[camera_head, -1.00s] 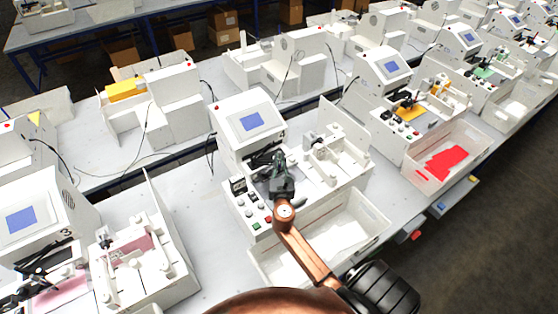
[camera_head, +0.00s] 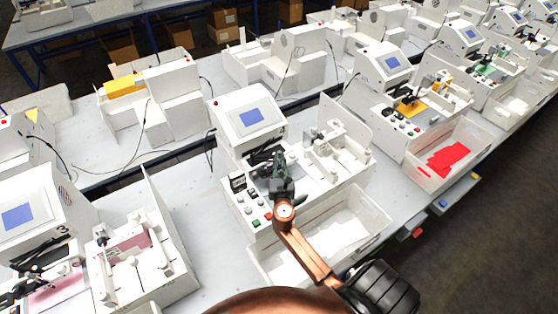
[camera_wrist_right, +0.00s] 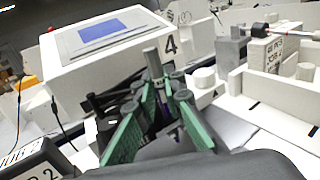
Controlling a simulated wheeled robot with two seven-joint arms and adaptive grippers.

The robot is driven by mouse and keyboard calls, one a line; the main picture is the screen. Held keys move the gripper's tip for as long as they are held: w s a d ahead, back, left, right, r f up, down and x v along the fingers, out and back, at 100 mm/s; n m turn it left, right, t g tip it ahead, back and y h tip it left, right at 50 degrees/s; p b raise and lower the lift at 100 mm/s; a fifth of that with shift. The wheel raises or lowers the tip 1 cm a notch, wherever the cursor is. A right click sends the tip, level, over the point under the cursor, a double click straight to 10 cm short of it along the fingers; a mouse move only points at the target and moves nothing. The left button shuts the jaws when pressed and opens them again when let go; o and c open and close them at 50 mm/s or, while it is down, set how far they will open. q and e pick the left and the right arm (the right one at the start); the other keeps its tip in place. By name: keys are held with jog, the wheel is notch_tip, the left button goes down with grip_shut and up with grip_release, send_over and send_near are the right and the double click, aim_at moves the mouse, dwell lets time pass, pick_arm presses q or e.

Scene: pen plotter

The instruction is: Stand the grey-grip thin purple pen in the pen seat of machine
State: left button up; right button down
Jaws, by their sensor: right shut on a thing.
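My right gripper (camera_head: 280,172) is over the deck of the white machine with a blue screen (camera_head: 251,119), marked 4 in the wrist view. In the wrist view its green-padded fingers (camera_wrist_right: 160,92) are shut on a thin upright piece. Bits of purple show between the fingers and a grey cylinder (camera_wrist_right: 151,60) rises above them, consistent with the grey-grip thin purple pen. Most of the pen and its lower end are hidden by the fingers. I cannot make out the pen seat, or whether the pen touches it. My left gripper is not in view.
A white bin (camera_head: 262,258) stands in front of the machine. A control panel with colored buttons (camera_head: 255,211) lies left of the gripper. White upright blocks and a side wall (camera_head: 346,122) stand to the right. Similar machines line the benches.

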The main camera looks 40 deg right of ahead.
jog(key=shift+f+b, duration=0.35)
jog(key=shift+f, duration=0.1)
jog(key=c, duration=1.9)
grip_release()
jog(key=shift+c, duration=0.2)
jog(key=shift+s+a, duration=0.1)
jog(key=v, duration=1.1)
jog(key=shift+s+a, duration=0.25)
jog(key=shift+s, duration=0.05)
